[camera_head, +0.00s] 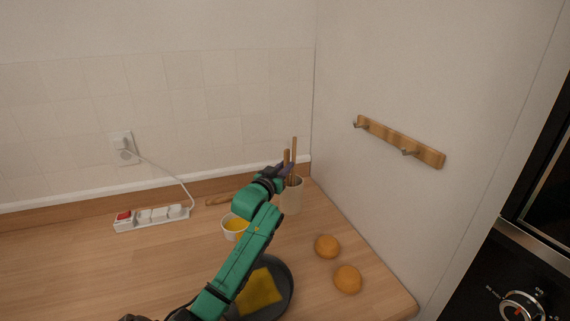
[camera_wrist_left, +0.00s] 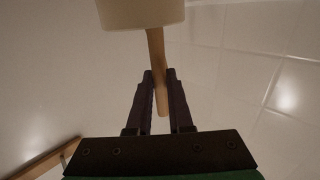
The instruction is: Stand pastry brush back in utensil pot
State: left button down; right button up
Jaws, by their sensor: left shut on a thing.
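The cream utensil pot (camera_head: 291,198) stands on the counter near the corner. My left gripper (camera_head: 285,169) is at the pot's rim height or just above, shut on a wooden handle, which I take to be the pastry brush (camera_wrist_left: 157,55). The wrist view appears upside down, with the pot (camera_wrist_left: 140,12) at the top and the handle between the fingers (camera_wrist_left: 161,88). The brush's head is hidden, so I cannot tell how deep it sits. My right gripper is out of view.
A white bowl (camera_head: 230,233) with yellow contents and a dark pan (camera_head: 286,288) with a yellow piece lie beside and under my left arm. Two orange fruits (camera_head: 327,246) (camera_head: 347,279) sit right of it. A power strip (camera_head: 150,218) lies left. A hook rail (camera_head: 400,142) hangs on the right wall.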

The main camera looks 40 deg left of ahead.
pick_arm(q)
jog(key=shift+f, duration=0.5)
jog(key=c, duration=0.7)
grip_release()
jog(key=shift+c, duration=0.2)
